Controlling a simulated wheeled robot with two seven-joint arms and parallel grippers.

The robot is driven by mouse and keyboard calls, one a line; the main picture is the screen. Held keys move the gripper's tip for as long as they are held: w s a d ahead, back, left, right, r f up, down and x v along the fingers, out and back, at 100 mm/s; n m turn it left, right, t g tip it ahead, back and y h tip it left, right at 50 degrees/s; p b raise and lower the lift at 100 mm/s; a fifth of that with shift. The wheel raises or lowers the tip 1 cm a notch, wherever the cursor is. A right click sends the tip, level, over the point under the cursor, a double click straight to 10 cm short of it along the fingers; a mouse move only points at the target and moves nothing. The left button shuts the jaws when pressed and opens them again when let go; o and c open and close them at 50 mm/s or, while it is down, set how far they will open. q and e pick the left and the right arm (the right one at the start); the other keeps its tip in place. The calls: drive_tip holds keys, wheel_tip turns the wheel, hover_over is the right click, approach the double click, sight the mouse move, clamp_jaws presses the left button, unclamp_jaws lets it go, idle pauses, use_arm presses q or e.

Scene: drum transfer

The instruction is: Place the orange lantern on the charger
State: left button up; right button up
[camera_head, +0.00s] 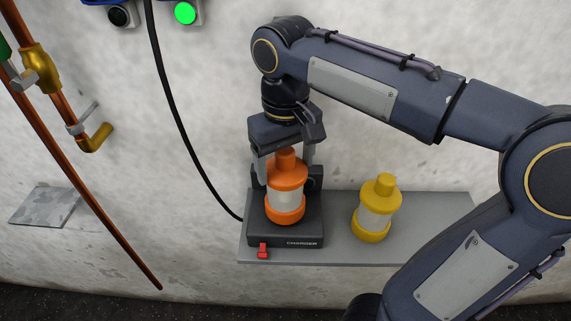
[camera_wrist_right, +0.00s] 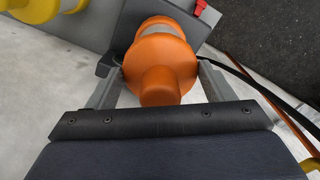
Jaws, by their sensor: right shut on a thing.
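The orange lantern (camera_head: 285,189) has an orange cap and base with a pale middle. It stands upright on the black charger (camera_head: 283,232), which is labelled CHARGER and has a red switch (camera_head: 263,250) on its front. My right gripper (camera_head: 287,165) comes down from above with its fingers on both sides of the lantern's upper part, shut on it. In the right wrist view the lantern (camera_wrist_right: 160,68) sits between the two grey fingers (camera_wrist_right: 160,85). Whether its base fully touches the charger is hard to tell. My left gripper is not in view.
A yellow lantern (camera_head: 377,208) stands on the grey shelf (camera_head: 335,251) right of the charger. A black cable (camera_head: 176,122) hangs down to the charger's left side. Copper pipes (camera_head: 85,185) with a brass valve run at the left. A green light (camera_head: 185,13) is on the wall.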

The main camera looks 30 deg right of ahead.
drive_tip(key=shift+f, duration=0.6)
drive_tip(key=o, duration=1.6)
drive_tip(key=shift+f, duration=0.1)
drive_tip(key=shift+o, duration=0.2)
drive_tip(key=shift+r, duration=0.25)
wheel_tip(320, 180, up, 12)
drive_tip(key=shift+f+p, duration=0.1)
drive_tip(key=shift+p, duration=0.6)
drive_tip(key=shift+s, duration=0.1)
